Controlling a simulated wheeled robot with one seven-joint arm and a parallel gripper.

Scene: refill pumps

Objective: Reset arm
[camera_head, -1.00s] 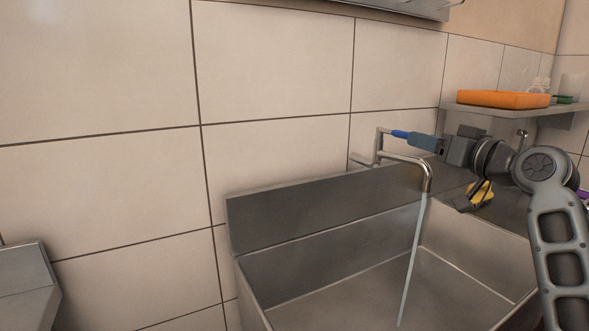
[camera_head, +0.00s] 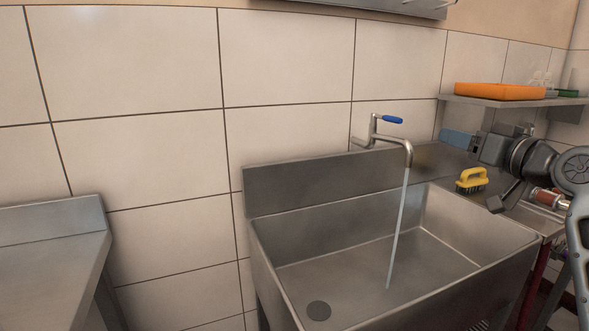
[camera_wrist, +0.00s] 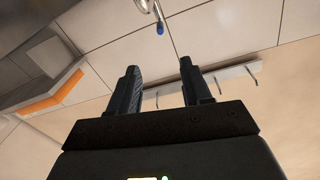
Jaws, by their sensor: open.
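My gripper (camera_head: 468,168) is in the air at the right of the head view, to the right of the tap. Its two fingers are apart, and the wrist view shows nothing between them (camera_wrist: 159,70). The tap (camera_head: 408,152) has a blue-tipped handle (camera_head: 393,119) and stands at the back of the sink. A stream of water (camera_head: 397,230) runs from its spout into the sink. In the wrist view the blue handle tip (camera_wrist: 160,28) shows at the top, beyond the fingers and apart from them.
A steel sink (camera_head: 370,258) fills the lower middle. A yellow brush (camera_head: 471,180) lies on the right ledge, close to my gripper. A wall shelf (camera_head: 520,101) carries an orange tray (camera_head: 499,91). A steel counter (camera_head: 50,255) stands at the left, with a gap before the sink.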

